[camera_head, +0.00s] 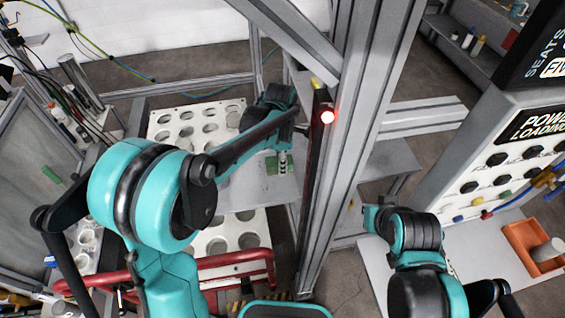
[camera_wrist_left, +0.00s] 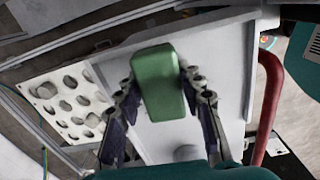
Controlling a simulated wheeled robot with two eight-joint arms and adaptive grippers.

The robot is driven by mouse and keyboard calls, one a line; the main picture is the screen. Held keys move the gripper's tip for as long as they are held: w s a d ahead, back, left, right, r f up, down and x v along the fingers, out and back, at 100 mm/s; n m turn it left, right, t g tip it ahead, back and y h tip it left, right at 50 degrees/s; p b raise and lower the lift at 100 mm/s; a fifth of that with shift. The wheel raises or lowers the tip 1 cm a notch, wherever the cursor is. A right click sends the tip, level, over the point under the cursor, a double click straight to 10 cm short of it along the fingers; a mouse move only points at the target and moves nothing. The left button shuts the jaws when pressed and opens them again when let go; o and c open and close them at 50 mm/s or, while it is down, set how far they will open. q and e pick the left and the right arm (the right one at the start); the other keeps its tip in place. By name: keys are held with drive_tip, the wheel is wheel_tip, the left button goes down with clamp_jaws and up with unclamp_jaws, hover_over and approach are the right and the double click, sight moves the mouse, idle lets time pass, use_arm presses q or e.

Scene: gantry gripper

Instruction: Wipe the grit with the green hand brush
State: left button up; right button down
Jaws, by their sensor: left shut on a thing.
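The green hand brush (camera_head: 279,165) is over the pale grey plate (camera_head: 243,194) in the head view. My left gripper (camera_head: 284,152) points down and is shut on it. In the left wrist view the brush's green block (camera_wrist_left: 158,80) sits between the two fingers of my left gripper (camera_wrist_left: 158,92), with the plate (camera_wrist_left: 228,95) behind it. The brush's underside is hidden, and I cannot tell whether it touches the plate. I cannot make out the grit clearly. Links of my right arm show at the lower right, but its gripper does not show.
White panels with round holes (camera_head: 199,122) lie beyond and in front of the plate. An upright metal post (camera_head: 352,150) stands close to the right of my left gripper. A red tube frame (camera_head: 225,262) runs in front. An orange bin (camera_head: 535,245) stands far right.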

sight(271, 157)
use_arm(q)
drive_tip(key=shift+s+a+f, duration=0.1)
drive_tip(key=shift+s+a, duration=0.05)
drive_tip(key=shift+a, duration=0.3)
drive_tip(key=shift+s+a, duration=0.3)
drive_tip(key=shift+a, duration=0.65)
drive_tip(key=shift+s+a, duration=0.1)
drive_tip(key=shift+a, duration=0.3)
drive_tip(key=shift+s+a, duration=0.3)
drive_tip(key=shift+a, duration=0.7)
drive_tip(key=shift+s+a, duration=0.25)
drive_tip(key=shift+a, duration=0.8)
drive_tip(key=shift+s+a, duration=0.3)
drive_tip(key=shift+a, duration=0.7)
drive_tip(key=shift+w+a, duration=0.2)
drive_tip(key=shift+w, duration=0.65)
drive_tip(key=shift+w+d, duration=0.3)
drive_tip(key=shift+d, duration=0.6)
drive_tip(key=shift+w+d, duration=0.25)
drive_tip(key=shift+d, duration=0.6)
drive_tip(key=shift+w+d, duration=0.2)
drive_tip(key=shift+d, duration=0.65)
drive_tip(key=shift+w+d, duration=0.2)
drive_tip(key=shift+d, duration=0.65)
drive_tip(key=shift+w+d, duration=0.25)
drive_tip(key=shift+d, duration=0.6)
drive_tip(key=shift+w+d, duration=0.25)
drive_tip(key=shift+d, duration=0.55)
